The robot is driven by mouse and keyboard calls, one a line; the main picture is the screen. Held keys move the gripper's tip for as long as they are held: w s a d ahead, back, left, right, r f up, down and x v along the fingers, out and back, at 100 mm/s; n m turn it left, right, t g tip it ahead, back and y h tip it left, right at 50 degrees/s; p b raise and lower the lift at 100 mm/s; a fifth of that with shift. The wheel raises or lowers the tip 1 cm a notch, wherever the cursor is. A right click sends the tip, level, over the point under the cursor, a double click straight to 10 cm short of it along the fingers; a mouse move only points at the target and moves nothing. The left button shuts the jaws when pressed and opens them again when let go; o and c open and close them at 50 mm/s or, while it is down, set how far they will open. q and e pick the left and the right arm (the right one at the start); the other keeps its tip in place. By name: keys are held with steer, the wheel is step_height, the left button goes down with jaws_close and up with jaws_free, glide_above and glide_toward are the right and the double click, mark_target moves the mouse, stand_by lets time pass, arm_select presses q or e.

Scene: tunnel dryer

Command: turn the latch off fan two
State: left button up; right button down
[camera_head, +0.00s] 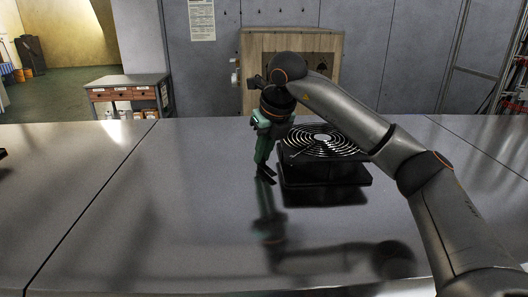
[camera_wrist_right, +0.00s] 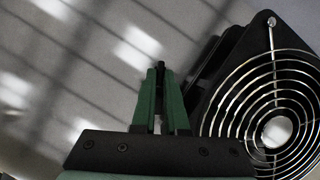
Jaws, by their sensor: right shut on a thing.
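A black fan (camera_head: 324,140) with a round wire guard sits on a dark base on the metal table. It also shows at the right of the right wrist view (camera_wrist_right: 273,95). My right gripper (camera_head: 266,173), with green fingers, points down just left of the fan. In the right wrist view its fingers (camera_wrist_right: 160,76) are closed together on a small dark piece at the fan's left edge, which looks like the latch (camera_wrist_right: 161,70). The piece is mostly hidden by the fingertips. No number shows on the fan. My left gripper is not clearly seen.
A wooden box (camera_head: 252,49) with a dark opening stands behind the fan. A small workbench (camera_head: 128,82) with red drawers stands beyond the table at the left.

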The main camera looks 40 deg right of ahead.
steer(key=m, duration=0.2)
steer(key=m+h, duration=0.2)
steer(key=m, duration=0.1)
steer(key=shift+w+a+m+g, duration=0.1)
steer(key=shift+a+m+g, duration=0.15)
steer(key=shift+m+g, duration=0.05)
stand_by(0.4)
steer(key=c, duration=0.9)
jaws_free()
steer(key=shift+c, duration=0.2)
steer(key=v, duration=1.2)
steer(key=shift+r, duration=0.3)
steer(key=shift+a, duration=0.1)
